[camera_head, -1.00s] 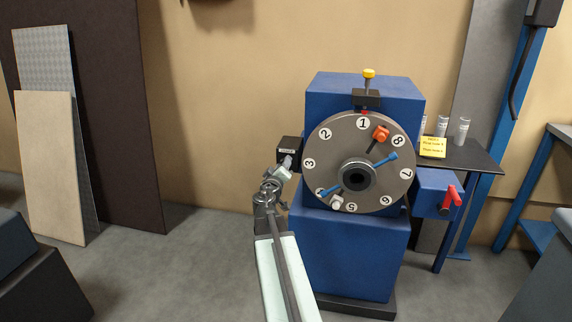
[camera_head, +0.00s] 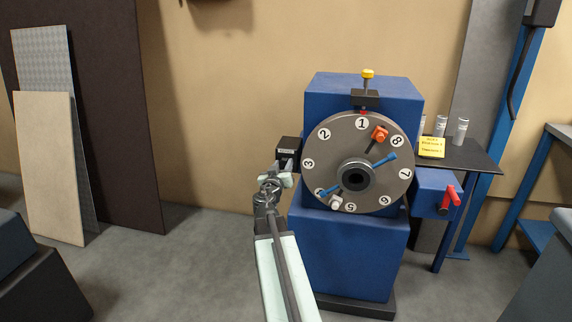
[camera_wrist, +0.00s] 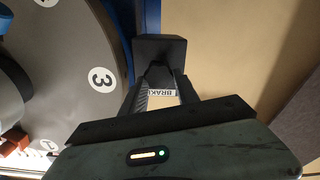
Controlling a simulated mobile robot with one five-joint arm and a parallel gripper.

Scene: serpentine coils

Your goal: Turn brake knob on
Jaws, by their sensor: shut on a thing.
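The black brake box (camera_head: 289,145) sits on the left side of the blue machine, beside the numbered disc. In the wrist view the box (camera_wrist: 160,47) is at the top middle. A dark knob (camera_wrist: 158,76) stands out from it, with a pale BRAKE label (camera_wrist: 161,92) just below it in the picture. My gripper (camera_head: 285,167) is at the front of the box. In the wrist view its two dark fingers (camera_wrist: 163,76) lie on either side of the knob and are shut on it. The knob is hidden by my gripper in the head view.
The grey numbered disc (camera_head: 340,137) is close to the right of my gripper, with orange, blue and white clamps on its face. A red lever (camera_head: 452,196) is on the machine's right side. The floor at left is open.

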